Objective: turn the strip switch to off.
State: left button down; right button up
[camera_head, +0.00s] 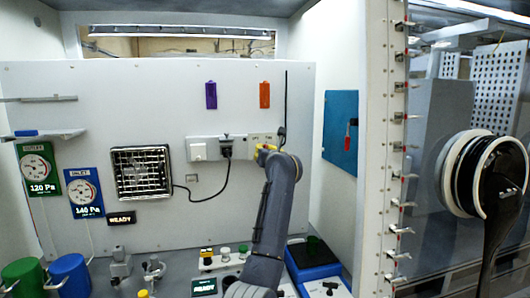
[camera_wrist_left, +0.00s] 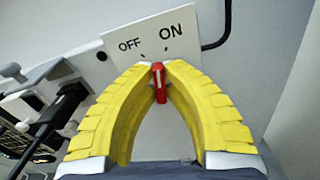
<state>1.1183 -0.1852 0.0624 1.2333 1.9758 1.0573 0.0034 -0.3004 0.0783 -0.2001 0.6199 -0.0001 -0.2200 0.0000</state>
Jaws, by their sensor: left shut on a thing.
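The power strip (camera_head: 222,140) runs along the back wall panel, with a plug and black cord in its middle. At its right end is a pale switch plate (camera_head: 258,138), marked OFF and ON in the left wrist view (camera_wrist_left: 183,46). The red switch lever (camera_wrist_left: 159,88) stands below the two marks there; which mark it points at is hard to tell. My left gripper (camera_head: 264,149) has its yellow fingertips shut on the lever, one on each side. In the head view the gripper hides the lever. My right gripper is in neither view.
A vented silver unit (camera_head: 142,172) and two gauge signs (camera_head: 85,192) are to the left. Purple (camera_head: 211,95) and orange (camera_head: 265,94) tags hang above the strip.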

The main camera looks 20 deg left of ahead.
pick_arm(q)
jog(key=shift+n, duration=0.9)
jog(key=c, duration=1.5)
grip_release()
jog(key=shift+s, duration=0.1)
jog(key=v, duration=1.2)
jog(key=shift+a+f, duration=0.1)
